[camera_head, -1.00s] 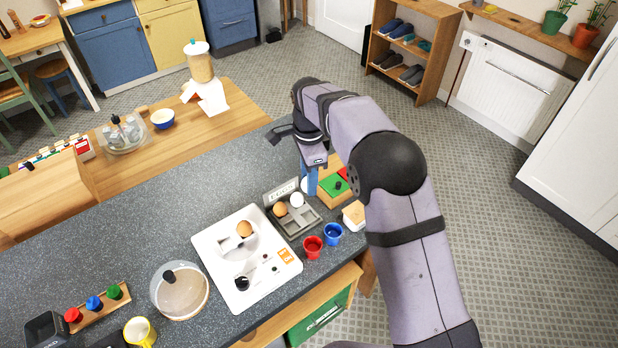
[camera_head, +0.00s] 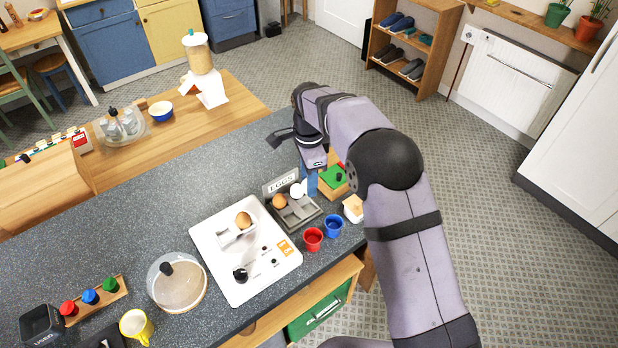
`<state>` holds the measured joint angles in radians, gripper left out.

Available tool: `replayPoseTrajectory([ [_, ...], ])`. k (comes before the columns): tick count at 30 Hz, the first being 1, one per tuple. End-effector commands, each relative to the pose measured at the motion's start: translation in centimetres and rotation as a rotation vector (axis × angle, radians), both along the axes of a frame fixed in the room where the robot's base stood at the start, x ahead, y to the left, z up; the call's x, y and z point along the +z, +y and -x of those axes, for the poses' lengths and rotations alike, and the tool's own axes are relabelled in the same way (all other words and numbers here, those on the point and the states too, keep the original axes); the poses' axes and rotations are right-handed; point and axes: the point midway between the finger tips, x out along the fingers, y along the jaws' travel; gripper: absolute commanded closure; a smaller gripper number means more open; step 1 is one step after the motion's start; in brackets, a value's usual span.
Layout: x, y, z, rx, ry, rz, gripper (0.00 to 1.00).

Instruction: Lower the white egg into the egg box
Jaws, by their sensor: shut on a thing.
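The grey egg box (camera_head: 300,217) stands open on the dark counter, its lid marked EGGS raised at the back. A brown egg (camera_head: 279,201) sits in its back left hollow. A white egg (camera_head: 297,191) shows at the back, to the right of the brown one. My gripper (camera_head: 310,185) points down with blue fingers at the back right of the box. It is shut on a white egg (camera_head: 304,184), of which only a small part shows left of the finger. The two white shapes overlap, so I cannot tell the gap between them. The front hollows look empty.
A white cooker plate (camera_head: 262,285) with a brown egg (camera_head: 243,220) on a holder lies left of the box. Red (camera_head: 313,239) and blue (camera_head: 334,227) cups stand in front right. A green-topped wooden block (camera_head: 333,177) is close behind the gripper.

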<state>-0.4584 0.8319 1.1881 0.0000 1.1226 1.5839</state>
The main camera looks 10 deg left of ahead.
Motion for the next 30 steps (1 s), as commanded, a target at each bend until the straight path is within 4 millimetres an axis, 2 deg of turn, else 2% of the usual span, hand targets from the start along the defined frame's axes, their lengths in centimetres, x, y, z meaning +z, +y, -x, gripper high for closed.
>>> replayPoseTrajectory([
  [21, -3.3, 0.0, 0.0, 0.000, 0.001, 0.000, 0.78],
  [30, -3.6, 0.0, 0.0, 0.000, 0.001, 0.000, 0.78],
])
